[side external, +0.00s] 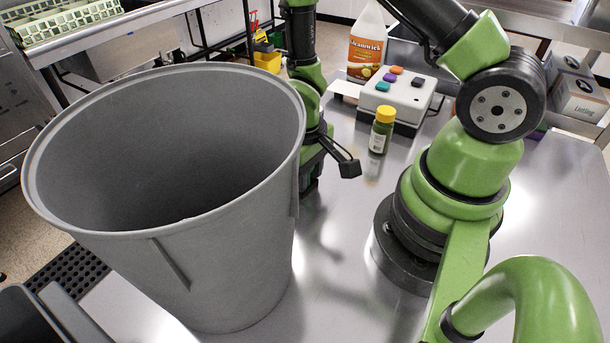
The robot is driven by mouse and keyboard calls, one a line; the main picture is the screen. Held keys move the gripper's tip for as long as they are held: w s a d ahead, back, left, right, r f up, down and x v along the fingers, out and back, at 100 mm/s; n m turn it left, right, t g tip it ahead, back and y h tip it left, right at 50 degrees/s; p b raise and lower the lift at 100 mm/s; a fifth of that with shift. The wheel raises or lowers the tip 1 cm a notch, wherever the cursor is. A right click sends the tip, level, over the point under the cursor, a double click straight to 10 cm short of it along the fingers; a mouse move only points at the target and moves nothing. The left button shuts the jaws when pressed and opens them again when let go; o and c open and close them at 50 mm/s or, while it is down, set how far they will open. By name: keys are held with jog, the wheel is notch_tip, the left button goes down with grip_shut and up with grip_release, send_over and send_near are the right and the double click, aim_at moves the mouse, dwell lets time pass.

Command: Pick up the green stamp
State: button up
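I cannot make out a green stamp for certain in the side external view. My gripper (336,158) is low over the metal table, just right of the large grey bin. One black finger pad sticks out to the right. The bin's rim and wall hide much of the gripper's other side, so I cannot tell how wide it is or whether it holds anything. A dark green shape shows below the gripper beside the bin, too covered to identify.
The tall grey bin (225,270) fills the left and blocks the view behind it. A yellow-capped jar (382,135), a white box with coloured buttons (408,98) and a jug (366,45) stand behind. The table (335,290) is bare in front.

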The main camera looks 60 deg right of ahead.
jog(key=c, duration=0.3)
jog(key=shift+c, duration=0.2)
jog(key=shift+r, duration=0.1)
